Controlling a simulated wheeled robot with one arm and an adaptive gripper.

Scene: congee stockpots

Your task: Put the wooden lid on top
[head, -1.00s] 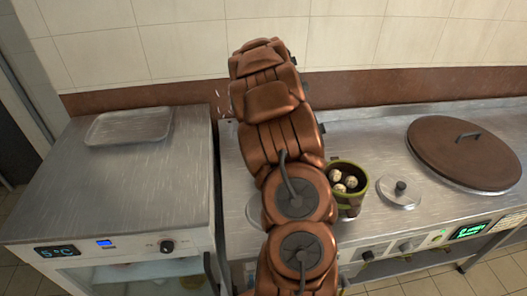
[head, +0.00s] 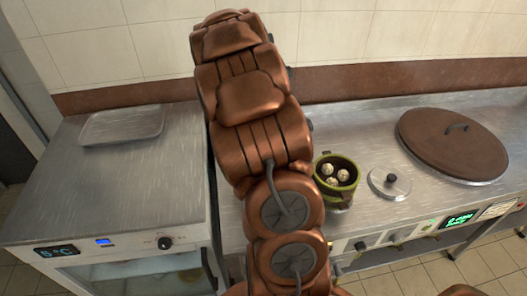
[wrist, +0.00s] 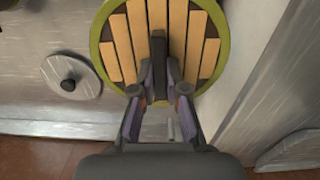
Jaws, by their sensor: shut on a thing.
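The wooden lid (wrist: 172,22) is round, with pale wooden slats, dark gaps and a green rim. My gripper (wrist: 160,90) is shut on its dark upright handle (wrist: 158,62) in the wrist view. The gripper and held lid are hidden behind my arm in the head view. A dark pot with a green rim (head: 324,187) stands on the steel counter, just right of my arm in the head view. Its top is uncovered and 3 pale round things (head: 331,171) show inside. I cannot tell how high the lid is above the counter.
A small metal lid with a dark knob (head: 390,183) lies right of the pot; it also shows in the wrist view (wrist: 80,76). A large brown lid (head: 440,145) is farther right. An empty metal tray (head: 122,125) lies on the fridge top (head: 140,185) at left.

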